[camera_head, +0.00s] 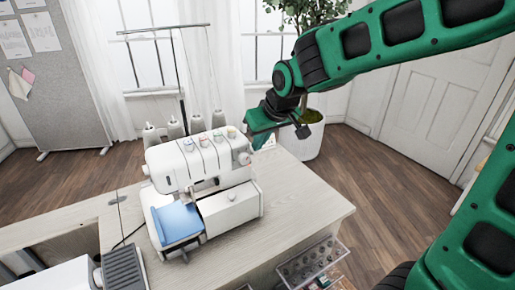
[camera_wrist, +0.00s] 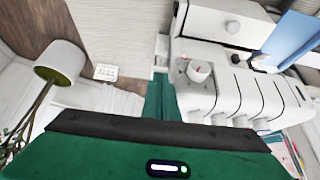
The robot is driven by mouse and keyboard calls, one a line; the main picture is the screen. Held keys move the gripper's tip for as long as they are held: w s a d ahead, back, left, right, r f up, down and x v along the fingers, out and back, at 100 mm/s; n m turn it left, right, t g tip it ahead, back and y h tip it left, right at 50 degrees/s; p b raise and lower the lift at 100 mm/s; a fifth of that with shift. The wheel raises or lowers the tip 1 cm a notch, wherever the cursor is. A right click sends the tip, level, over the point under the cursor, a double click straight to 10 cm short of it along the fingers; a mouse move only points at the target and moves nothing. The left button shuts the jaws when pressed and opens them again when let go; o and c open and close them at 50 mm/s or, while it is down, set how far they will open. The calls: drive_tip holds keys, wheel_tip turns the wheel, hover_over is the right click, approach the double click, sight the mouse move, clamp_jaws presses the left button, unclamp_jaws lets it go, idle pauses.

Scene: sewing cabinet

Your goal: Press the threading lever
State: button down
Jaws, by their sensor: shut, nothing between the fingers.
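The white overlock sewing machine (camera_head: 198,165) stands on the pale wooden cabinet top.
Several thread cones (camera_head: 174,128) and a tall thread stand (camera_head: 183,85) rise behind the machine. A blue cloth (camera_head: 178,221) lies at its front left. A potted plant (camera_head: 304,135) stands behind my gripper. The cabinet top (camera_head: 300,205) is clear on the right, above an organiser tray (camera_head: 312,262).

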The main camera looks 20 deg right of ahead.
drive_tip(key=v, duration=1.1)
drive_tip(key=shift+d+r, duration=0.1)
drive_tip(key=shift+r, duration=0.05)
drive_tip(key=s+d+f+m+g+h, duration=0.1)
drive_tip(key=s+d+f+m, duration=0.15)
drive_tip(key=s+d, duration=0.2)
drive_tip(key=s+d+f+m+g, duration=0.1)
drive_tip(key=s+d+f, duration=0.2)
drive_tip(key=d, duration=0.3)
drive_tip(key=s+d+f+m+g+h, duration=0.1)
drive_tip(key=s+d+f+m, duration=0.15)
drive_tip(key=d, duration=0.25)
drive_tip(key=s+d+f+m+g, duration=0.1)
drive_tip(key=s+d+f, duration=0.1)
drive_tip(key=s, duration=0.6)
drive_tip(key=s+d+f+m+g, duration=0.2)
drive_tip(key=s+d+f, duration=0.1)
drive_tip(key=s, duration=0.4)
drive_tip(key=shift+s+d+f+m+y, duration=0.3)
drive_tip(key=shift+s+d, duration=0.1)
drive_tip(key=shift+d, duration=0.3)
